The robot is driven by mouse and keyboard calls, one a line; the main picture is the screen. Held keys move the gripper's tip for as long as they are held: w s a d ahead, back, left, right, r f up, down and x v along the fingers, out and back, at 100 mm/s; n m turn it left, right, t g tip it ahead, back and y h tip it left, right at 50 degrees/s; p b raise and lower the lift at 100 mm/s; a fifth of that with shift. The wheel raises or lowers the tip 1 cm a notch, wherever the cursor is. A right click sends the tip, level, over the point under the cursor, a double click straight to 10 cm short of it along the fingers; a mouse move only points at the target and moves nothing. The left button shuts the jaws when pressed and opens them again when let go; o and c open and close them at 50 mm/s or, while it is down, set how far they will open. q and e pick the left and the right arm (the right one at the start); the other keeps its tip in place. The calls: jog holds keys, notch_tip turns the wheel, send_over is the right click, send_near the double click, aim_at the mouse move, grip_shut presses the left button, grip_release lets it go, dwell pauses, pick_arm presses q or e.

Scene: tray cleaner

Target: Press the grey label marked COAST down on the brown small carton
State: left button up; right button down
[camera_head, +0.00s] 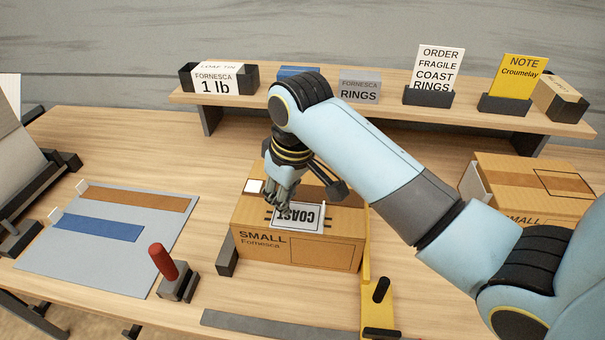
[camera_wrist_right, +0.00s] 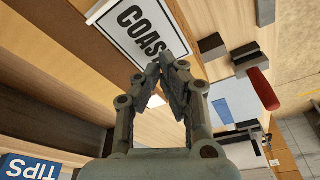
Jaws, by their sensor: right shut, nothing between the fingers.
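The brown small carton (camera_head: 340,251), printed SMALL Fornesca, sits on the table in the middle of the head view. The grey label marked COAST (camera_head: 305,217) lies on its top face, its print upside down in this view, between dark printed marks. In the right wrist view the label (camera_wrist_right: 139,30) looks flat and dark-bordered. My right gripper (camera_head: 283,206) is shut and empty, pointing down over the carton top at the label's left end. Its fingertips (camera_wrist_right: 174,62) are close to the label; I cannot tell whether they touch it. My left gripper is not in view.
A grey mat (camera_head: 62,252) with brown and blue strips lies left. A red-handled tool (camera_head: 163,262) stands between mat and carton. A yellow piece with a black knob (camera_head: 378,309) is at the carton's right. Another carton (camera_head: 525,200) stands right. A shelf (camera_head: 385,114) with signs runs behind.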

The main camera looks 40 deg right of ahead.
jog(key=shift+f+b, duration=0.35)
jog(key=shift+f, duration=0.65)
dwell(0.4)
jog(key=shift+r+p, duration=0.95)
jog(key=shift+r, duration=3.1)
